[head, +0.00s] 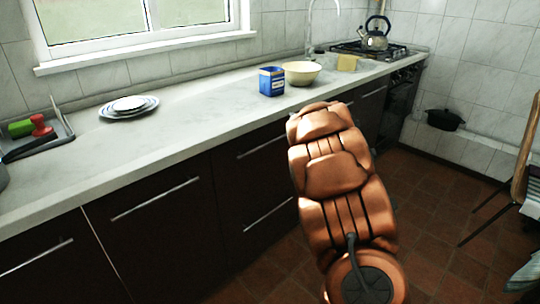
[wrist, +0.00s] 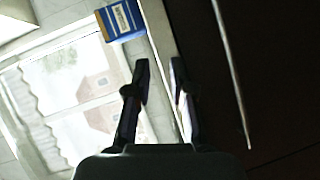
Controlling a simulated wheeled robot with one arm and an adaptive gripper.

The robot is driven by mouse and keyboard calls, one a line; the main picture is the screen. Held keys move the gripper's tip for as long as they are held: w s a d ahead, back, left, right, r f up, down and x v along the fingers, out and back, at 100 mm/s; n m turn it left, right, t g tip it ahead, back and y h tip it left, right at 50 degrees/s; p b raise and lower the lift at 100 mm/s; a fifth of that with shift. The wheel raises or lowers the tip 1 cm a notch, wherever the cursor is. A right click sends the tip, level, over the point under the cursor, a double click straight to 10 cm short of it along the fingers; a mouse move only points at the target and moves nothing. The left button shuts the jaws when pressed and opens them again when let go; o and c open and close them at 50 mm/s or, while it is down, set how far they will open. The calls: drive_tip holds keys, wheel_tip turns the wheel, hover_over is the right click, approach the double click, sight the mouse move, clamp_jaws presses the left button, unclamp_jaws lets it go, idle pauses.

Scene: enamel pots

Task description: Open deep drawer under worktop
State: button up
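Dark drawer and cupboard fronts with bar handles run under the pale worktop (head: 150,130). In the head view one column has an upper handle (head: 262,144) and a lower handle (head: 268,215); I cannot tell which front is the deep drawer. All the fronts in sight look closed. My gripper (wrist: 160,68) is open and empty in the wrist view, its fingers apart over the worktop's edge. A long bar handle (wrist: 232,75) on a dark front lies right of the fingers, not between them. In the head view my copper arm hides the gripper and part of the fronts.
A blue tin (head: 272,81), a cream bowl (head: 301,73) and stacked plates (head: 129,107) stand on the worktop. A kettle (head: 375,38) sits on the hob. A black pot (head: 444,119) is by the right wall. A chair stands far right; tiled floor between is clear.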

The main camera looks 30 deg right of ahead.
sight(270, 143)
drive_tip(key=shift+w+a+f+n+t+y+b, duration=1.1)
drive_tip(key=shift+f+n+t+y+b, duration=1.2)
drive_tip(key=shift+f+n+y+b, duration=3.2)
drive_tip(key=shift+w+a+f+m+h+p, duration=0.25)
drive_tip(key=shift+w+a+m+p, duration=0.15)
drive_tip(key=shift+w, duration=0.7)
drive_tip(key=shift+w+a+f+m+h+p, duration=0.1)
drive_tip(key=shift+w+a+m+h+p, duration=0.25)
drive_tip(key=shift+w, duration=0.7)
drive_tip(key=shift+w+a+f+m+h+p, duration=0.3)
drive_tip(key=shift+w+p, duration=0.2)
drive_tip(key=shift+w, duration=0.6)
drive_tip(key=shift+r, duration=0.1)
clamp_jaws()
